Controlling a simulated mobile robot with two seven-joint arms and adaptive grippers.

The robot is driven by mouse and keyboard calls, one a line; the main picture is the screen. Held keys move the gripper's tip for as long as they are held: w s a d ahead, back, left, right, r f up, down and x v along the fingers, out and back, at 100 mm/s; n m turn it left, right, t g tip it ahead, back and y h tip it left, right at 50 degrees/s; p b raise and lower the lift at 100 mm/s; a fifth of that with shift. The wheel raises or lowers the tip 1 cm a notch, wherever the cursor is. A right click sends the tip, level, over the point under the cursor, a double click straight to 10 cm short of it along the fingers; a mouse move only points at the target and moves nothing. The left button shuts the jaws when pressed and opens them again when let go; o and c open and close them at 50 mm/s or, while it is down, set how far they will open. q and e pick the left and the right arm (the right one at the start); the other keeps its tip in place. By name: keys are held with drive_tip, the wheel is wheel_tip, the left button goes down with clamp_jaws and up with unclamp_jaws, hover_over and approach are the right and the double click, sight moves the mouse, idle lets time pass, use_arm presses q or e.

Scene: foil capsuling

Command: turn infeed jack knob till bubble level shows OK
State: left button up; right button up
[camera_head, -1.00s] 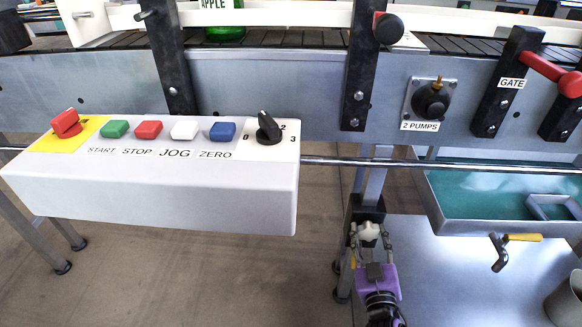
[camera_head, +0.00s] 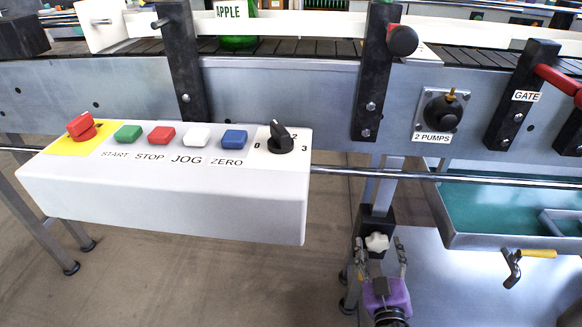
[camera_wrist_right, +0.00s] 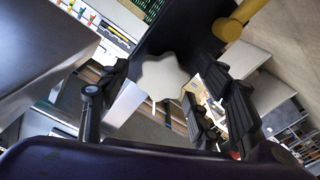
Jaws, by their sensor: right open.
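The white star-shaped jack knob (camera_head: 377,242) sits on a dark block on the conveyor's leg, below the rail, right of the control box. It also shows in the right wrist view (camera_wrist_right: 160,78). My right gripper (camera_head: 381,250) is open just in front of the knob, with a finger on either side. In the wrist view the fingers (camera_wrist_right: 162,84) stand apart, with clear gaps between them and the knob. I cannot make out a bubble level in either view. My left gripper is not in view.
The white control box (camera_head: 165,205) with buttons and a black selector (camera_head: 281,138) juts out at left. A steel rail (camera_head: 420,176) runs above the knob.

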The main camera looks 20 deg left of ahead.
drive_tip(key=v, duration=1.1)
drive_tip(key=shift+s, duration=0.25)
drive_tip(key=shift+d, duration=0.1)
